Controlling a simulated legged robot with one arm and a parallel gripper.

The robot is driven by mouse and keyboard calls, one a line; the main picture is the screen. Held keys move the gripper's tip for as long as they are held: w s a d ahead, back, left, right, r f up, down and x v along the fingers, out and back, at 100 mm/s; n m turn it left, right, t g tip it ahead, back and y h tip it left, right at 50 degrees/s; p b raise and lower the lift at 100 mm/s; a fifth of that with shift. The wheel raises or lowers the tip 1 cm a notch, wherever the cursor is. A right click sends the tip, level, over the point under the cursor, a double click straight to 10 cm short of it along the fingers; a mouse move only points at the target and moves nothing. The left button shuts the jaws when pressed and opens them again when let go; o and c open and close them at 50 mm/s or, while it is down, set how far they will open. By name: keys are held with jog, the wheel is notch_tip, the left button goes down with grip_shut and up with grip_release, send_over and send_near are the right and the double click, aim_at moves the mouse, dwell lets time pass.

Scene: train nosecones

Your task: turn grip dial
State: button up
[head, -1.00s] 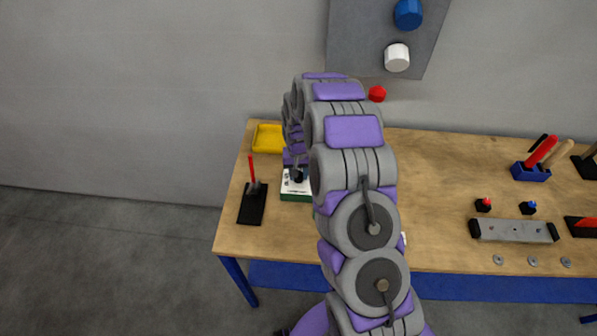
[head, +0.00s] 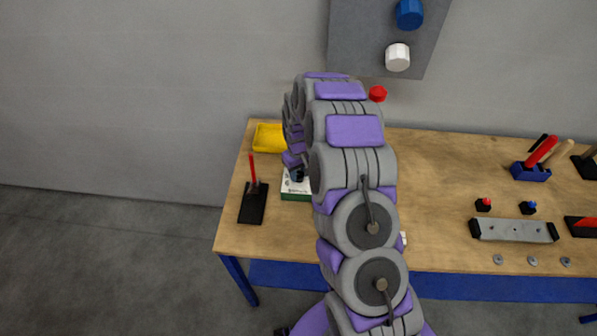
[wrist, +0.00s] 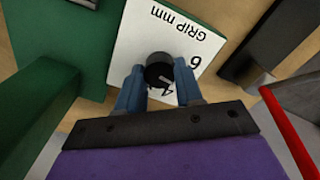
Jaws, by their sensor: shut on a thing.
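The grip dial (wrist: 159,68) is a small dark round knob on a white plate (wrist: 198,22) marked "GRIP mm", with a 6 beside the knob. My gripper (wrist: 158,85) is shut on the dial, one blue-grey finger on each side of it in the wrist view. In the head view the white plate (head: 297,186) sits on a green-edged base on the table, left of my arm. My arm hides part of it, and the fingertips are too small to make out there.
A wooden table (head: 440,170) holds a yellow bin (head: 269,138) behind the dial and a black stand with a red handle (head: 252,203) to its left. A grey bar (head: 513,230) and several tools lie far right. The table middle right is clear.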

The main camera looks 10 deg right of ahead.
aim_at(298, 174)
jog(key=o, duration=1)
jog(key=shift+o, duration=0.2)
jog(key=shift+r, duration=0.1)
notch_tip(298, 174, up, 17)
jog(key=shift+p, duration=0.35)
jog(key=s+a+r+m+b, duration=0.15)
jog(key=s+r, duration=0.25)
jog(key=s, duration=0.6)
jog(key=s+r+n+b, duration=0.1)
jog(key=s+r+b, duration=0.15)
jog(key=s, duration=0.65)
jog(key=s+d+f+m+g+b, duration=0.1)
jog(key=s+f+m+b, duration=0.1)
jog(key=s, duration=2.1)
jog(key=shift+d+m+g+b, duration=0.15)
jog(key=shift+m+g+b, duration=0.2)
jog(key=shift+m+g, duration=0.1)
